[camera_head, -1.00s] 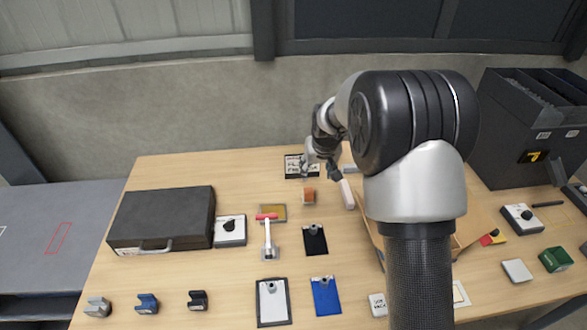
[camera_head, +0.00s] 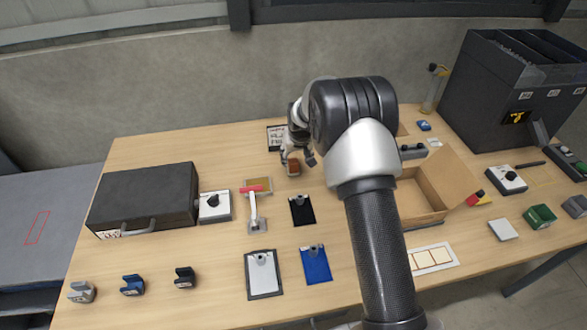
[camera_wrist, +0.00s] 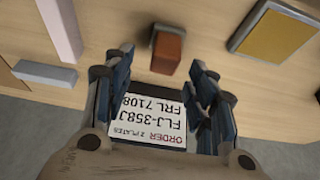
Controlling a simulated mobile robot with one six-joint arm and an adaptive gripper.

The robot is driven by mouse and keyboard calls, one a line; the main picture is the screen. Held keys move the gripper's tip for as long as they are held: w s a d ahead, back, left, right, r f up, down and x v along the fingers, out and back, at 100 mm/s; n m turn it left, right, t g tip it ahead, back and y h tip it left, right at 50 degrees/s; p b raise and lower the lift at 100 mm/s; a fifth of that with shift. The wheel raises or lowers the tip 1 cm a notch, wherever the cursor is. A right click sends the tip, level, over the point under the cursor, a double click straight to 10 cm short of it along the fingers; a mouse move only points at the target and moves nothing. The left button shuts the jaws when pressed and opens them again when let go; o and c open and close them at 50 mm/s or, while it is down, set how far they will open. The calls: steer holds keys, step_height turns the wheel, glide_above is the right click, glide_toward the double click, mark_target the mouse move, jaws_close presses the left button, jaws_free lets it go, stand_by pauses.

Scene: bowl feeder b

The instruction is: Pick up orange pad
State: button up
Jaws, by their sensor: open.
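The orange pad (camera_head: 293,168) is a small orange-brown block on the table toward the far edge, in front of the order card. In the wrist view the orange pad (camera_wrist: 168,50) stands ahead of my fingertips, roughly in line with the gap between them. My gripper (camera_head: 300,158) is just beside and above the pad in the head view, partly overlapped by my arm. In the wrist view my gripper (camera_wrist: 160,72) is open, with nothing between its fingers. I cannot tell its exact height above the table.
The order card (camera_wrist: 168,115) lies below my fingers. A gold plate (camera_wrist: 280,35) lies right of the pad in the wrist view, and a grey bar (camera_wrist: 45,74) to the left. An open cardboard box (camera_head: 418,195) and a black case (camera_head: 145,198) flank the work area.

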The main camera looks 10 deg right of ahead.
mark_target(294, 161)
steer(key=x, duration=0.1)
steer(key=b+x, duration=0.1)
steer(key=x, duration=0.2)
steer(key=shift+a+f+b, duration=0.25)
steer(key=shift+f+b, duration=0.05)
steer(key=shift+f, duration=0.1)
steer(key=shift+s+r, duration=0.1)
steer(key=shift+c, duration=0.6)
steer(key=c, duration=1)
